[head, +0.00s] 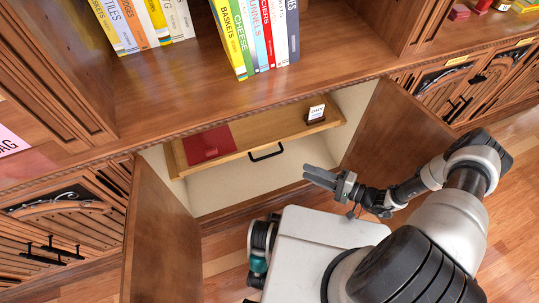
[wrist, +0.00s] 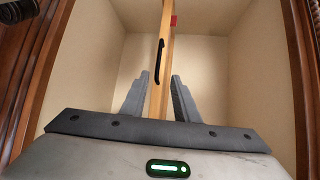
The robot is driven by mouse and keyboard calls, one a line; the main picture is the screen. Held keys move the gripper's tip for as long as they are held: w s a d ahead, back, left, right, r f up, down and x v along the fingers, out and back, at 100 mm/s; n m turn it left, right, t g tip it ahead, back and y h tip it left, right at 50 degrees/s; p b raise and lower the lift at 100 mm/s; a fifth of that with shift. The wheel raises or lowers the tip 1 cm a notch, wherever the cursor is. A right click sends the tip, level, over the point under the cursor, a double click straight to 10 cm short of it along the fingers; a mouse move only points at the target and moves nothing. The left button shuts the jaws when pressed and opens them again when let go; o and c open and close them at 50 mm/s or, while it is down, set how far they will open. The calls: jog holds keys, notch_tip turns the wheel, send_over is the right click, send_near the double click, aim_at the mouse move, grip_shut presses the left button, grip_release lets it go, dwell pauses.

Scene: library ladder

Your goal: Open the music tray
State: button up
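The music tray (head: 250,143) is a shallow wooden pull-out shelf inside the open cabinet, below the bookshelf. A black bar handle (head: 266,153) sits on its front edge, and the handle also shows in the wrist view (wrist: 160,62). In the wrist view the tray's front edge (wrist: 167,40) runs vertically between the fingers. My gripper (head: 306,177) is in front of the cabinet, to the right of and below the handle in the head view, apart from it. In the wrist view my gripper (wrist: 160,77) is open, with nothing visibly clamped.
A red flat item (head: 208,145) and a small card stand (head: 316,114) are on the tray. The left door (head: 160,240) and right door (head: 395,130) stand open on either side. Books (head: 258,38) stand on the shelf above. The space under the tray is empty.

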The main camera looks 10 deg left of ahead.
aim_at(268, 156)
jog(key=b+x, duration=0.2)
jog(key=x, duration=1.5)
jog(key=shift+a+f, duration=0.15)
jog(key=shift+a, duration=0.2)
grip_shut()
